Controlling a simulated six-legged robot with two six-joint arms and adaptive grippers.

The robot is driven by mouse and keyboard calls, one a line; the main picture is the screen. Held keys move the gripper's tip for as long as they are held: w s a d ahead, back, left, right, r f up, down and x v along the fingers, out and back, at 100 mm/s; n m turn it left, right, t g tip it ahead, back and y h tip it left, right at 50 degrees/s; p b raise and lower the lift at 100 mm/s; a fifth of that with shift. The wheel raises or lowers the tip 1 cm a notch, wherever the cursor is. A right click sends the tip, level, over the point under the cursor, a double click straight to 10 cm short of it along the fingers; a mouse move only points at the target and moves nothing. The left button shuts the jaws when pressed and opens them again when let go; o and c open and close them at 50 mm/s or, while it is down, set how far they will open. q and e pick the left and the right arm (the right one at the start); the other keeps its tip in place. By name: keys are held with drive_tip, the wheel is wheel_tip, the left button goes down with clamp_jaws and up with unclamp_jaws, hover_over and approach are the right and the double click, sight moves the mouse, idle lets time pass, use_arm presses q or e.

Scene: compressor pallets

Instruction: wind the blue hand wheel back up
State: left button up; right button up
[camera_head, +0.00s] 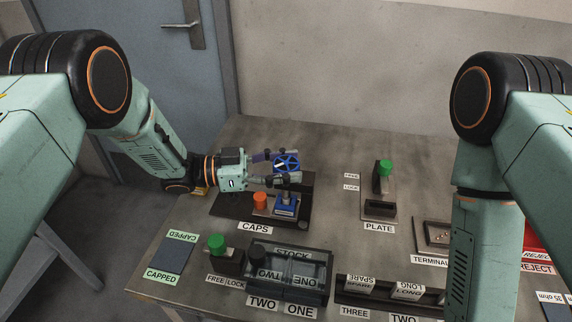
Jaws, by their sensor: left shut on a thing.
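The blue hand wheel (287,162) tops a small press with a blue block (286,206) at its base, on a dark tray labelled CAPS (235,209). My left gripper (283,168) reaches in from the left with one finger behind the wheel and one in front, shut on it. The fingers partly cover the wheel's rim and stem. My right arm comes down on the right side; its gripper is out of the picture.
An orange cap (260,200) stands left of the press. A PLATE fixture (378,208) with a green knob stands to the right. STOCK bins (290,270) and a FREE/LOCK fixture (226,262) are in front. The table between CAPS and PLATE is clear.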

use_arm(q)
drive_tip(key=shift+r+t+p, duration=0.2)
drive_tip(key=shift+t+p, duration=0.1)
drive_tip(key=shift+t, duration=0.1)
drive_tip(key=n+t+y+p, duration=0.1)
drive_tip(key=n+t+p, duration=0.2)
drive_tip(key=t, duration=0.1)
drive_tip(key=shift+d+r, duration=0.1)
drive_tip(key=shift+r, duration=0.05)
drive_tip(key=n+t+y+p, duration=0.3)
drive_tip(key=t, duration=0.2)
drive_tip(key=shift+n, duration=0.4)
drive_tip(key=shift+w+n+t+y+p, duration=0.1)
drive_tip(key=shift+n+t+y+p, duration=0.4)
drive_tip(key=shift+n+t+y, duration=0.3)
drive_tip(key=shift+t, duration=0.3)
drive_tip(key=o, duration=0.7)
drive_tip(key=shift+w, duration=0.1)
drive_tip(key=o, duration=0.5)
drive_tip(key=shift+f+y, duration=0.25)
drive_tip(key=shift+y, duration=0.05)
